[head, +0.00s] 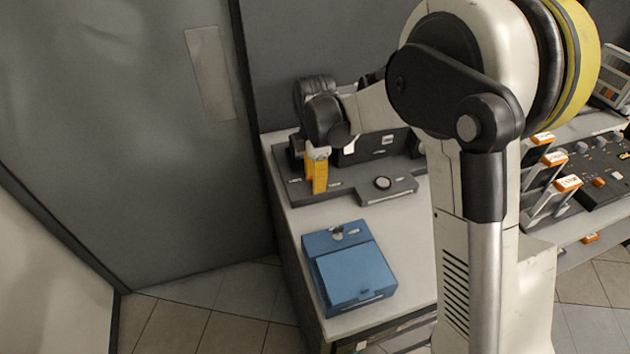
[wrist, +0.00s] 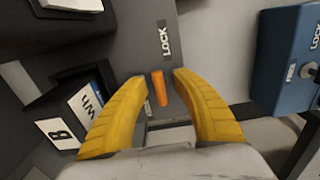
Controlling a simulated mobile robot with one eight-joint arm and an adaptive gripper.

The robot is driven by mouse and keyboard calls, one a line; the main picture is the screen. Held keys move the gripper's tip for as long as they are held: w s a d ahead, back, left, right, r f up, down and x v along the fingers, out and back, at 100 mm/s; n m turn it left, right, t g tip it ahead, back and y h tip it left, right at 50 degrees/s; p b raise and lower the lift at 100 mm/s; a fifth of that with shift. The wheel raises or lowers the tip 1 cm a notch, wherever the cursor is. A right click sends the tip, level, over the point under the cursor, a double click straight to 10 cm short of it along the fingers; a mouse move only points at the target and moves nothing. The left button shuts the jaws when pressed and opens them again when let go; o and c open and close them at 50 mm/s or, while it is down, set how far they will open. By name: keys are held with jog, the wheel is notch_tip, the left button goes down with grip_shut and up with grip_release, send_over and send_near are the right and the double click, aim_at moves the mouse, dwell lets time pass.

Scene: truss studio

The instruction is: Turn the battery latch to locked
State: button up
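An orange latch lever (wrist: 159,88) sits on a dark grey panel in the wrist view, just below a "LOCK" label (wrist: 165,40). Its long side points roughly toward that label. My gripper (wrist: 160,80) has its yellow fingers spread, with the lever between the tips and a gap on each side. In the head view my gripper (head: 317,190) points down over the dark grey base unit (head: 345,186) on the bench. The lever cannot be made out there. Whether the fingertips reach down to its level is unclear.
A blue box (head: 352,275) stands on the bench in front of the grey unit; it shows at right in the wrist view (wrist: 285,60). A black block with white labels (wrist: 75,108) is left of the fingers. Light bench top (head: 405,235) is free right of the box.

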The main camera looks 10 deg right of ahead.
grip_shut()
jog(key=shift+m, duration=0.4)
jog(key=m, duration=0.4)
jog(key=shift+p, duration=0.4)
jog(key=m, duration=0.8)
jog(key=shift+m+p, duration=0.4)
jog(key=shift+m, duration=2)
